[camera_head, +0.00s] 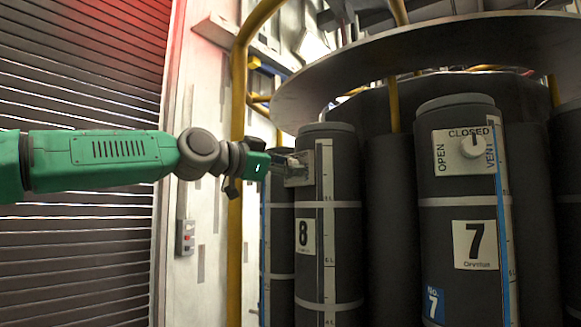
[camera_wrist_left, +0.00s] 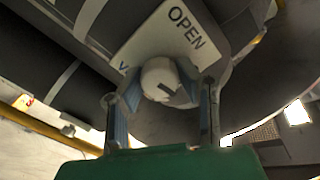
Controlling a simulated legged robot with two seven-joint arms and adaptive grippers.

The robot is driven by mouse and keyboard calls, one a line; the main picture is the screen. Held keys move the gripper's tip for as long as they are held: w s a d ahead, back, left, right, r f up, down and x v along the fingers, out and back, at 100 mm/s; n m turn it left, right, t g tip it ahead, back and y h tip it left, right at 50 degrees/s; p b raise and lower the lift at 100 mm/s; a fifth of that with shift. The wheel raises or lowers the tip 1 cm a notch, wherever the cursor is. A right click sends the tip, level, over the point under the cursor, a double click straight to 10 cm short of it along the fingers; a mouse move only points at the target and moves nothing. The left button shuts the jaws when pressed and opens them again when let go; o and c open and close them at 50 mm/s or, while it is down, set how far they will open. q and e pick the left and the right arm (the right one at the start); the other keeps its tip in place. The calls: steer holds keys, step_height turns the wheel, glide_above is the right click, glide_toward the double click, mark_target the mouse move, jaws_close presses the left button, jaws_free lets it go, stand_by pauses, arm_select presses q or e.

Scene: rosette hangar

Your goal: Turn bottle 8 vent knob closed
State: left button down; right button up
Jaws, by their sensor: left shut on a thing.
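Bottle 8 (camera_head: 326,255) is a dark upright cylinder with an "8" label (camera_head: 305,236) and a level scale down its side. My left gripper (camera_head: 287,162) reaches in from the left to the vent plate (camera_head: 299,170) near the bottle's top. In the left wrist view the fingers of my left gripper (camera_wrist_left: 162,95) are shut around the round white vent knob (camera_wrist_left: 160,80), which has a dark pointer mark. The white plate (camera_wrist_left: 170,40) behind it reads "OPEN"; its other words are mostly hidden. My right gripper is not in view.
Bottle 7 (camera_head: 466,283) stands to the right with its own white vent knob (camera_head: 473,147), plate words OPEN, CLOSED and VENT. A round grey plate (camera_head: 420,62) overhangs the bottles. A yellow post (camera_head: 237,130) stands behind my left wrist. A slatted shutter (camera_head: 75,255) fills the left.

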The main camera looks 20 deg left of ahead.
arm_select(q)
steer(key=shift+f+m, duration=0.3)
steer(key=shift+m, duration=0.3)
steer(key=shift+m, duration=0.3)
steer(key=c, duration=1.2)
jaws_free()
steer(key=shift+w+a, duration=0.1)
steer(key=shift+a+r, duration=0.1)
steer(key=shift+r, duration=0.05)
steer(key=v, duration=1.2)
steer(key=shift+w, duration=0.1)
